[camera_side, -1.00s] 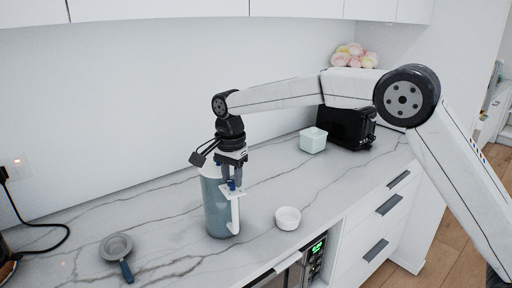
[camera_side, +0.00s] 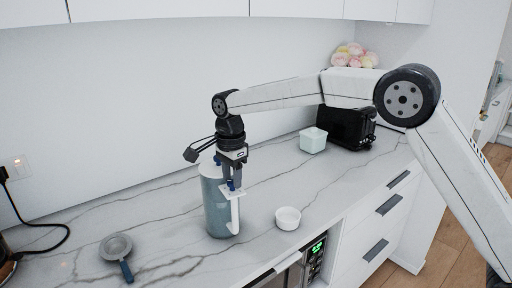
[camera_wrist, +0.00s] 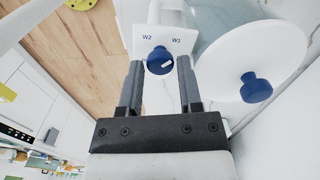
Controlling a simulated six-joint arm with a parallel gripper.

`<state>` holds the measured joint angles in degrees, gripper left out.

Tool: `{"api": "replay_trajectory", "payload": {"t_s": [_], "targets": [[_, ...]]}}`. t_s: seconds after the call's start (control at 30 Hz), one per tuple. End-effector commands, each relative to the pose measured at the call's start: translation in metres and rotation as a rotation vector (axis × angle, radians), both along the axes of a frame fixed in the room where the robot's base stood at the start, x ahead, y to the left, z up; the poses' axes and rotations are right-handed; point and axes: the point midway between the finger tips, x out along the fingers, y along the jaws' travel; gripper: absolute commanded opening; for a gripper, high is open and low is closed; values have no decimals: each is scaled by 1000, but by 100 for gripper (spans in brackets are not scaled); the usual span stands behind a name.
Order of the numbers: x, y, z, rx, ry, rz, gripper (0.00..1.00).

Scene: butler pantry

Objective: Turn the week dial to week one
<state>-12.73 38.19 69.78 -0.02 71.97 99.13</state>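The week dial is a round blue knob (camera_wrist: 159,61) on a small white plate (camera_wrist: 140,39) marked W2 on the left; the right label looks like W1 or W3. A white mark on the knob points right and slightly down in the wrist view. In the side view the plate (camera_side: 236,193) sits at the upper front of a blue-grey canister (camera_side: 214,212), above its white handle (camera_side: 235,215). My gripper (camera_wrist: 160,63) has one finger on each side of the knob, with small gaps visible. It also shows above the plate (camera_side: 232,184).
The canister's white lid (camera_wrist: 225,60) has its own blue knob (camera_wrist: 256,88), close to my right finger. A white bowl (camera_side: 288,218), a small strainer (camera_side: 116,247), a pale green box (camera_side: 313,140) and a black toaster (camera_side: 345,128) stand on the marble counter.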

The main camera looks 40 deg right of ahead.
Motion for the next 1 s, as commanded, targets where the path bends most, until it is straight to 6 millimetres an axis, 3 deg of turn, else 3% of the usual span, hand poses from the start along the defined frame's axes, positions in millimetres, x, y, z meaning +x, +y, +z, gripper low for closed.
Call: {"api": "replay_trajectory", "payload": {"t_s": [0.03,0.07,0.53,1.0], "targets": [[0,0,0,0,0,0,65],[0,0,0,0,0,0,72],[0,0,6,0,0,1,72],[1,0,61,1,-3,1,72]]}}
